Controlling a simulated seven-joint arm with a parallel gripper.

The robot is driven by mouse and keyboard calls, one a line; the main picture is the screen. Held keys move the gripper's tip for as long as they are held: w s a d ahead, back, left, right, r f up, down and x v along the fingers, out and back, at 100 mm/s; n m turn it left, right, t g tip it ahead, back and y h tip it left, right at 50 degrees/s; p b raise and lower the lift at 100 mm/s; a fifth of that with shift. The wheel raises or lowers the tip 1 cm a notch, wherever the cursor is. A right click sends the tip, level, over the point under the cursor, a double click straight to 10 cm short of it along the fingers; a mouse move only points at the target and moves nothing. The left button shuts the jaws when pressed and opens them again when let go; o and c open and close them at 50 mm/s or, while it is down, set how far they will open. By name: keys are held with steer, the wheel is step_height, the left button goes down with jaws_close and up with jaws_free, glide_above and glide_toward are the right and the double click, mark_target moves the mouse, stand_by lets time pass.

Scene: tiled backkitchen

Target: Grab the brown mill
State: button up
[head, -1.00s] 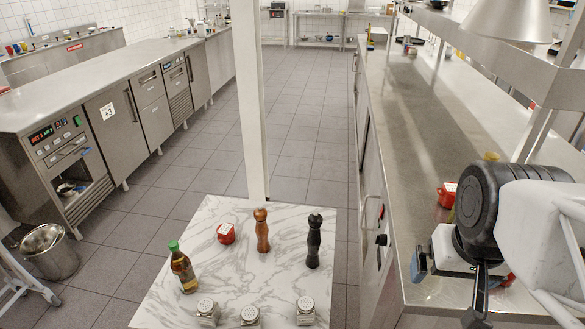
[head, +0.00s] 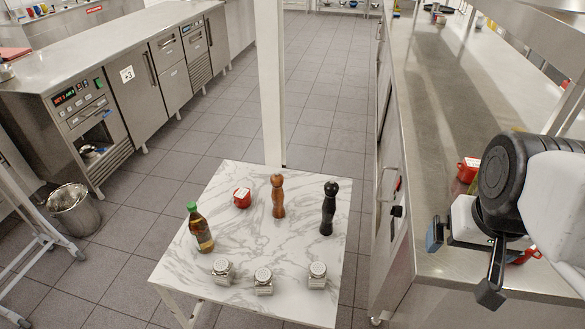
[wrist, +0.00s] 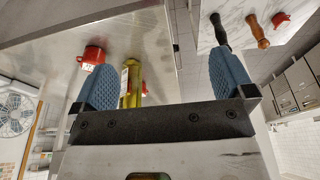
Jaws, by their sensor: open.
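The brown mill (head: 278,197) stands upright on the white marble-patterned table (head: 240,180), between a red container and a black mill (head: 328,208). It also shows at the upper right of the wrist view (wrist: 257,30), beyond my fingers. My gripper (wrist: 163,84) is open and empty, with its two blue fingers apart. In the head view, one blue finger shows at the right, over the steel counter. My gripper is well to the right of the brown mill and touches nothing on the table. The other finger is largely hidden by the hand in the head view.
The red container (head: 242,197) and a green-capped bottle (head: 200,230) stand left of the brown mill. Several shakers (head: 263,280) line the table's front. A white post (head: 270,90) rises behind the table. The steel counter (head: 430,110) at right holds a red item (head: 467,169).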

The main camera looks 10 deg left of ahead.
steer(key=shift+c, duration=0.5)
steer(key=c, duration=0.4)
steer(key=shift+r, duration=0.15)
